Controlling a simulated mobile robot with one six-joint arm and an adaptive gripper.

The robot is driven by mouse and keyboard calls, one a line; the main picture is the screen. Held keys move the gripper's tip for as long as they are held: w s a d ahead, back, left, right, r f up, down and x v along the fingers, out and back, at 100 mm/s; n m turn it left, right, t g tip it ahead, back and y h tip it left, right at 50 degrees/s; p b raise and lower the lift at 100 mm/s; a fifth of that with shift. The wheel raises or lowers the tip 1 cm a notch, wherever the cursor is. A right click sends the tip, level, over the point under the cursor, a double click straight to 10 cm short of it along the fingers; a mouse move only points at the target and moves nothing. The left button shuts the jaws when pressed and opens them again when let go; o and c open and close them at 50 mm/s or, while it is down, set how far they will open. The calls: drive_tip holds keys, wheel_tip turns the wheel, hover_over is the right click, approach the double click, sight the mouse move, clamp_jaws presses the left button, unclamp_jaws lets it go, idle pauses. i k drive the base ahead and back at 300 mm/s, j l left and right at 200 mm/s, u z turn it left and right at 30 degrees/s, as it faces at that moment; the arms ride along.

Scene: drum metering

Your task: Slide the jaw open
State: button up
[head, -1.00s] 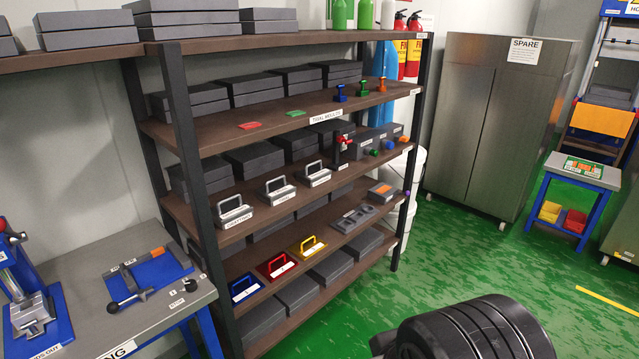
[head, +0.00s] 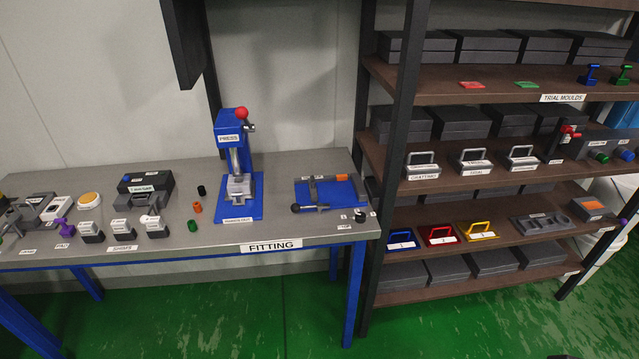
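On the bench right of the press lies a flat blue fixture (head: 348,192) with dark grey bars (head: 312,190). An orange piece (head: 342,177) sits at its back edge. A handle with a black knob (head: 296,208) sticks out at its front left. This looks like the jaw fixture, but no readable label confirms it. I cannot tell from here how wide any jaw gap is. The blue press (head: 230,135) with a red knob also has a grey block (head: 240,187) at its base. My gripper is not in view.
The grey FITTING bench (head: 290,228) has blue legs. Small black, orange and green cylinders (head: 193,226) stand left of the press. Shims, a pad and a dark box (head: 147,187) fill the left side. A shelf rack (head: 390,150) adjoins the bench's right end. Green floor in front is clear.

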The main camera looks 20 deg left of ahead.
sight(314, 194)
drive_tip(key=i+j, duration=1.1)
drive_tip(key=j, duration=0.15)
drive_tip(key=i+l+z, duration=0.05)
